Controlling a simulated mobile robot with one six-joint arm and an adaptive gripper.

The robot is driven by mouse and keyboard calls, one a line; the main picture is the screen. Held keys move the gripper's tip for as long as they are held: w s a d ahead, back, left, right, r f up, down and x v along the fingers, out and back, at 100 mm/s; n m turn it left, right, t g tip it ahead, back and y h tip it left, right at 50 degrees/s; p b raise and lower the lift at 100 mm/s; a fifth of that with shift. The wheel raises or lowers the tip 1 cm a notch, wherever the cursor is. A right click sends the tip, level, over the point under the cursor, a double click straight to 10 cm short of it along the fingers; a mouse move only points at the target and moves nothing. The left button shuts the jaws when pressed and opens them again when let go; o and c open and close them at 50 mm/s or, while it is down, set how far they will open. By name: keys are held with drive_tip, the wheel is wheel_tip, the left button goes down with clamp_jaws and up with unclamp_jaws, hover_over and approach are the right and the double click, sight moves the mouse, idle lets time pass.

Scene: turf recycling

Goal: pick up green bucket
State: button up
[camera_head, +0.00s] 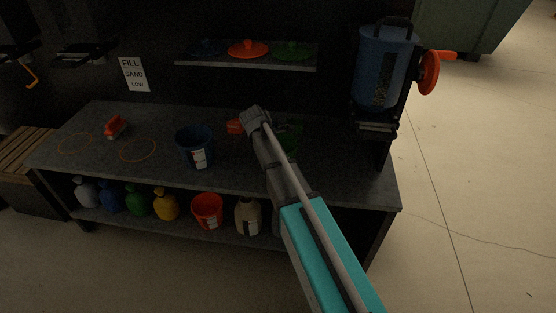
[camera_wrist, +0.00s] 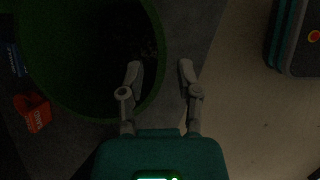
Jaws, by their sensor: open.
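The green bucket (camera_head: 292,138) stands on the workbench, partly hidden behind my arm in the head view. In the wrist view its open top and dark inside (camera_wrist: 45,80) fill the upper left. My gripper (camera_wrist: 159,66) is open above the bench. Its left finger shows over the bucket's mouth and its right finger lies outside the rim, with the rim's right side between them. I cannot tell how deep the fingers are or whether they touch the wall. In the head view, my arm hides most of the fingers.
A blue bucket (camera_head: 195,148) and a red-handled brush (camera_head: 115,127) are on the bench to the left. An orange object (camera_wrist: 36,113) lies beside the green bucket. Coloured lids (camera_head: 248,49) sit on the shelf above. A blue dispenser (camera_head: 384,62) stands at right.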

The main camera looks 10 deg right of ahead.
drive_tip(key=shift+b+x, duration=2.05)
drive_tip(key=shift+x, duration=0.4)
drive_tip(key=shift+d+r, duration=0.1)
drive_tip(key=shift+d, duration=0.05)
drive_tip(key=shift+d, duration=0.1)
clamp_jaws()
